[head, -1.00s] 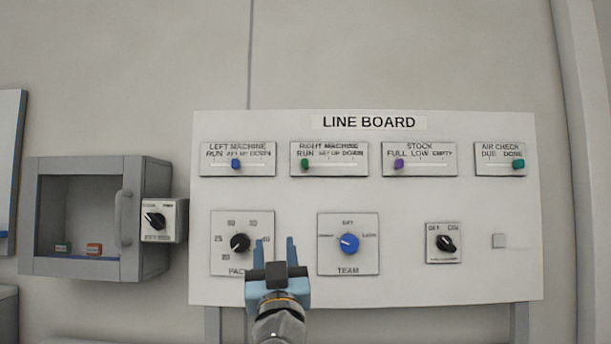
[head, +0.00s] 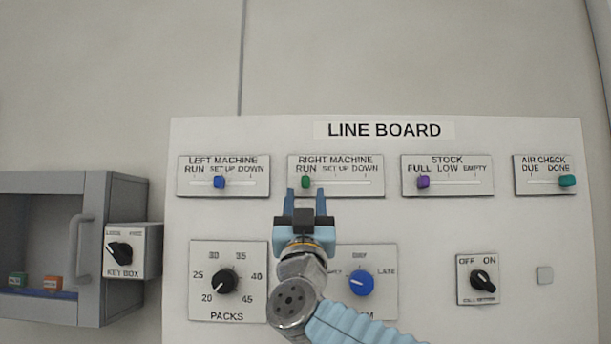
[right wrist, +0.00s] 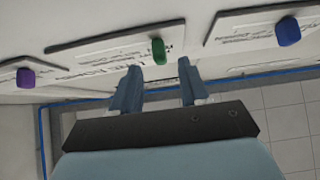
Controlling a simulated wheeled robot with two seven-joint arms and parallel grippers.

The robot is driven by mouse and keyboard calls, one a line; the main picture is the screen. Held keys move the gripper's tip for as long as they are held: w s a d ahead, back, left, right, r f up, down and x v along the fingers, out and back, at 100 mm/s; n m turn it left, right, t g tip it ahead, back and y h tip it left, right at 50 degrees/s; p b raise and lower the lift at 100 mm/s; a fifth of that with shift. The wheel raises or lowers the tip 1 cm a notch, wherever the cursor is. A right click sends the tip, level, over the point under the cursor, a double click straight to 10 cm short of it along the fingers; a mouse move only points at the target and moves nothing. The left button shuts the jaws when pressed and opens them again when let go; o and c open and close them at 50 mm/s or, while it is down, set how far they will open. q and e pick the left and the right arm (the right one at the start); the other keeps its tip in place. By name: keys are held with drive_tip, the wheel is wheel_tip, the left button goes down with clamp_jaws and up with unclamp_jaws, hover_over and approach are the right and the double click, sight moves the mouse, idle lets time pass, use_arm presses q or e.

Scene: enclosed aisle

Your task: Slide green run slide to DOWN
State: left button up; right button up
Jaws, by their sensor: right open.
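The green run slide (head: 305,182) is a small green knob on the RIGHT MACHINE plate (head: 345,190). It stands at the left end of its track, by RUN; SET UP and DOWN are marked to its right. My right gripper (head: 305,194) is open and empty, its two blue fingers pointing up just below the knob. In the right wrist view, the green knob (right wrist: 159,51) shows just beyond and between the open fingertips (right wrist: 160,72), with no visible contact. My left gripper is not in view.
Beside it are the blue LEFT MACHINE slide (head: 219,182), the purple STOCK slide (head: 423,182) and the teal AIR CHECK slide (head: 567,181). Below are the PACKS dial (head: 224,280) and the blue TEAM dial (head: 360,283), partly behind my arm. A grey key box (head: 97,240) stands out at the left.

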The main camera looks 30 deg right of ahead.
sight(306, 186)
drive_tip(key=p+x, duration=0.1)
drive_tip(key=x, duration=0.3)
drive_tip(key=shift+w+d+r, duration=0.1)
drive_tip(key=shift+w+r, duration=0.05)
drive_tip(key=shift+r, duration=0.05)
clamp_jaws()
